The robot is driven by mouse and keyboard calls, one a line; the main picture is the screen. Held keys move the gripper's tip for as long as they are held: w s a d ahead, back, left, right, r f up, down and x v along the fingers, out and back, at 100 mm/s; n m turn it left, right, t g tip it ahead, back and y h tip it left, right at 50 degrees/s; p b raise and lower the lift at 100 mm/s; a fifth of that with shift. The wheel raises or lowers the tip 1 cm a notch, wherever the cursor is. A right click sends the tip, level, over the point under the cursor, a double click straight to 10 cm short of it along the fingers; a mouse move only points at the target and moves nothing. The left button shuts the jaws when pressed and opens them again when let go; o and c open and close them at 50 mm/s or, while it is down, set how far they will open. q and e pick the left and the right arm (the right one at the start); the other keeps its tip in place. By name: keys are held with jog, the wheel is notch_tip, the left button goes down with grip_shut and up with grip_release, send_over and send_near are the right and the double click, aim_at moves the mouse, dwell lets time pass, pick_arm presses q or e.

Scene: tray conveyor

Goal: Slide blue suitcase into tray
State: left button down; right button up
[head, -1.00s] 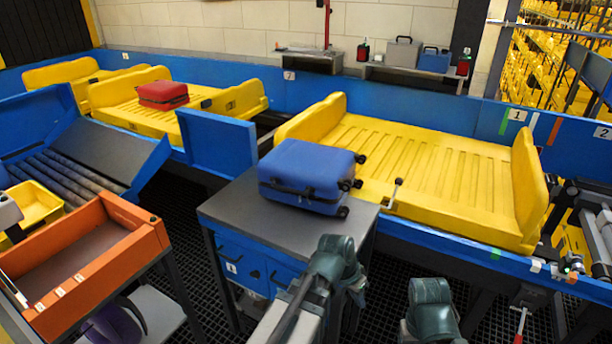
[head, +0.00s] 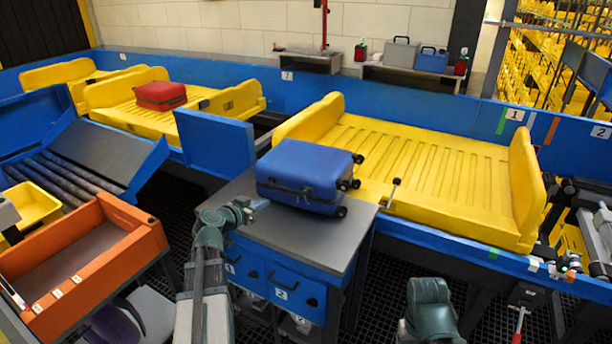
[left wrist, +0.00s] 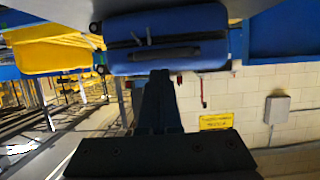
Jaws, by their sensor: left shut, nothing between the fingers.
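The blue suitcase (head: 300,172) lies flat on the grey-topped blue stand (head: 235,200), its black wheels toward the right. The yellow tray (head: 430,165) beside the stand is empty, with raised ends at left and right. My left gripper (head: 258,205) is shut and empty, just left of and in front of the suitcase near the stand's front left edge. In the left wrist view its dark fingers (left wrist: 160,76) point at the handle side of the suitcase (left wrist: 165,40); whether they touch it I cannot tell. My right gripper is out of view; only part of my right arm shows.
A red suitcase (head: 160,95) lies in another yellow tray (head: 125,112) at the back left. An orange bin (head: 145,240) stands at the front left. A blue panel (head: 215,142) rises behind the stand. Toolboxes (head: 400,53) sit on a wall shelf.

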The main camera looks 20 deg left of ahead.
aim_at(299, 167)
pick_arm(q)
jog(key=w+f+b, duration=0.5)
jog(key=w, duration=0.2)
jog(key=shift+w+d, duration=0.25)
jog(key=shift+d, duration=0.05)
jog(key=w+d, duration=0.2)
jog(key=w, duration=2)
jog(key=shift+w, duration=0.2)
dwell(1.0)
jog(key=s+r+p, duration=0.1)
jog(key=s, duration=0.1)
jog(key=s+r+p, duration=0.4)
jog(key=shift+a, duration=0.3)
